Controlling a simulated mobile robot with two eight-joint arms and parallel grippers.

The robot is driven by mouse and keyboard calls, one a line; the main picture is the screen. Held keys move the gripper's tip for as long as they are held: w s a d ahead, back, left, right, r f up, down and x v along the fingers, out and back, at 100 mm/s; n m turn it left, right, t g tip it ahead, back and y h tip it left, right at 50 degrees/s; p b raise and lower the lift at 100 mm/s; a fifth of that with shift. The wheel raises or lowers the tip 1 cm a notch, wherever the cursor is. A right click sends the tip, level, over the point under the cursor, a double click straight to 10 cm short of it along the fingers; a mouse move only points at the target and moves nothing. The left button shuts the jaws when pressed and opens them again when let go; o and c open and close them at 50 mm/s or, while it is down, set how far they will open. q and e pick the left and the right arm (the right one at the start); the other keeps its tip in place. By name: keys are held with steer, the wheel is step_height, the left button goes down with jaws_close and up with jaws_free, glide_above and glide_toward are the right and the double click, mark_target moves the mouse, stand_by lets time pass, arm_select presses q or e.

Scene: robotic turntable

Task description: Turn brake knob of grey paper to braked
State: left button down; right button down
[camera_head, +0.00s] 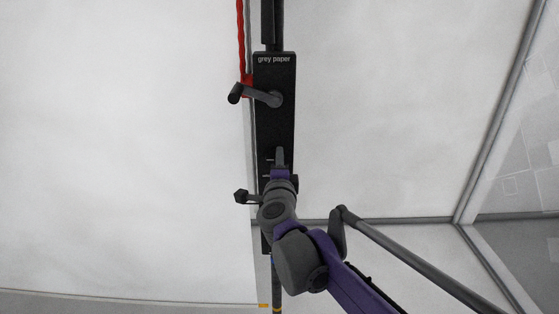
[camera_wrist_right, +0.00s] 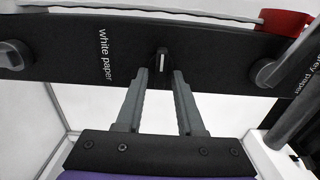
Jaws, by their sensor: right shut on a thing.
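The black panel (camera_head: 275,120) runs upright in the head view, with the label "grey paper" at its top. In the right wrist view the panel (camera_wrist_right: 215,48) lies across the top. The brake knob (camera_wrist_right: 162,61) is a small black knob with a white line, which points across the panel's width. My right gripper (camera_head: 280,157) is at the panel below the grey paper crank. In the head view the knob is hidden by my gripper. My left gripper is not in view.
The grey paper crank (camera_head: 262,96) sticks out left above my gripper, beside a red chain (camera_head: 241,45). Another crank handle (camera_head: 241,196) shows lower left of my wrist. The label "white paper" (camera_wrist_right: 104,57) is left of the knob in the wrist view. White backdrops fill both sides.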

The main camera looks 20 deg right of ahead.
stand_by(0.3)
steer(key=c, duration=0.9)
jaws_free()
steer(key=shift+o, duration=0.2)
steer(key=b+v, duration=0.1)
steer(key=v, duration=0.9)
steer(key=shift+s, duration=0.4)
steer(key=shift+a, duration=0.15)
